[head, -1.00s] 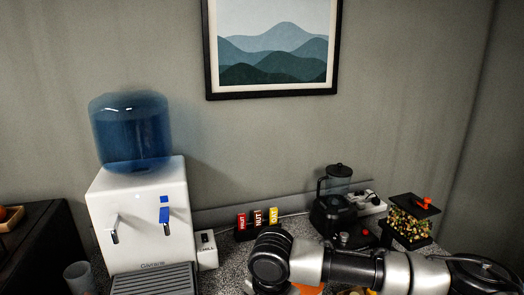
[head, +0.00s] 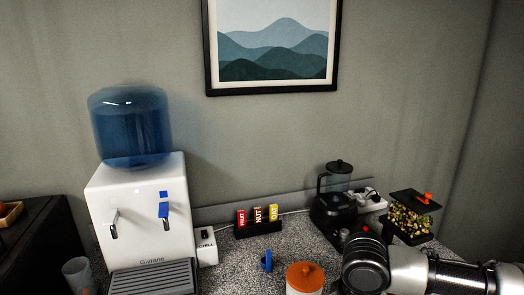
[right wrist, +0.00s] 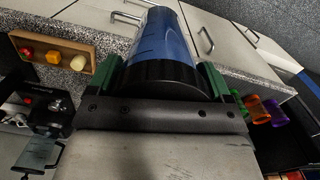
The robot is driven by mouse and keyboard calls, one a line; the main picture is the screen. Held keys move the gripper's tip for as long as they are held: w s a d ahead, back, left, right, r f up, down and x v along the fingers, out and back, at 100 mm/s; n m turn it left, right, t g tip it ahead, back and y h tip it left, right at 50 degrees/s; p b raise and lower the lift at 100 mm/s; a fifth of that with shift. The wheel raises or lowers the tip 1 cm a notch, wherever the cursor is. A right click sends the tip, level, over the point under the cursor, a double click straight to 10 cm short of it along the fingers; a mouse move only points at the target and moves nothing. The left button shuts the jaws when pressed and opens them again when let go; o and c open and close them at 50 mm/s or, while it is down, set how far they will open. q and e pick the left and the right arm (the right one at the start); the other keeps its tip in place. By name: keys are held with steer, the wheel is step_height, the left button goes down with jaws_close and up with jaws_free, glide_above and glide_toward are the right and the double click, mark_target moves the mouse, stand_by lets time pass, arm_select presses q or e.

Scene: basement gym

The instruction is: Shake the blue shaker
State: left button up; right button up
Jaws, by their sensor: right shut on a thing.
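The blue shaker (right wrist: 166,33) is in the right wrist view, with a translucent blue body and a wide black end nearest the wrist. My right gripper (right wrist: 160,74) is shut on it, one green-padded finger on each side of the black end. The shaker lies along the view, pointing away from the wrist, over cabinet fronts and the counter edge. In the head view only my right arm shows at the lower right; the gripper and shaker are out of that picture. My left gripper is in neither view.
A water dispenser (head: 140,215) stands left on the speckled counter. A small blue item (head: 266,261), an orange-lidded jar (head: 304,279), a bar box rack (head: 258,228) and a blender (head: 338,198) stand along it. A wooden tray (right wrist: 72,43) shows in the wrist view.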

steer(key=d+m, duration=0.1)
steer(key=s+m, duration=0.1)
steer(key=m, duration=0.1)
steer(key=d+m, duration=0.1)
steer(key=shift+s+d+m, duration=0.25)
steer(key=shift+d+m, duration=0.1)
steer(key=shift+m, duration=0.55)
steer(key=r, duration=0.6)
steer(key=shift+d+r, duration=0.2)
steer(key=shift+s+d+f, duration=0.1)
steer(key=shift+s+f, duration=0.2)
steer(key=shift+c, duration=0.8)
step_height(320, 180, down, 5)
steer(key=shift+s+f, duration=0.15)
steer(key=shift+c, duration=0.8)
steer(key=r, duration=0.4)
steer(key=w+r, duration=0.1)
steer(key=r, duration=0.1)
steer(key=shift+r, duration=0.3)
jaws_close()
step_height(320, 180, down, 7)
step_height(320, 180, up, 7)
steer(key=shift+s+r, duration=0.1)
step_height(320, 180, down, 7)
